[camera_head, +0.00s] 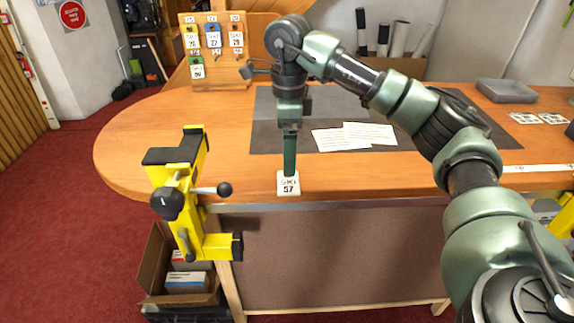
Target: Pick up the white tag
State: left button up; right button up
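The white tag (288,186), marked "SKI 57", is at the front edge of the wooden table, with its printed face towards me. My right gripper (290,170) points straight down at it. Its fingertips meet or overlap the tag's upper edge. The fingers line up as one narrow green strip, so I cannot tell whether they are open or closed on the tag. I also cannot tell whether the tag rests on the table. My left gripper is not in view.
A yellow clamp (185,190) with a black knob grips the table edge to the left. A wooden board (238,70) holding several coloured ski tags stands at the back. White sheets (340,138) lie on the grey mat (265,120). A grey tray (506,90) is back right.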

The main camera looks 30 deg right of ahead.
aim_at(288, 182)
jog(key=shift+w+d, duration=0.15)
jog(key=shift+d, duration=0.05)
jog(key=f, duration=0.2)
jog(key=s, duration=0.1)
jog(key=shift+a+f+p, duration=0.4)
notch_tip(288, 182, down, 4)
jog(key=shift+f+p, duration=0.1)
jog(key=shift+p, duration=0.35)
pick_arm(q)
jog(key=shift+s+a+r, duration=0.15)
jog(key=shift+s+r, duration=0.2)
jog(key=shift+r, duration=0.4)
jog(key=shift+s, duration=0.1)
pick_arm(e)
jog(key=shift+f, duration=0.1)
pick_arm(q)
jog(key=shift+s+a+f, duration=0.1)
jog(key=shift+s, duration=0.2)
pick_arm(e)
jog(key=c, duration=1.3)
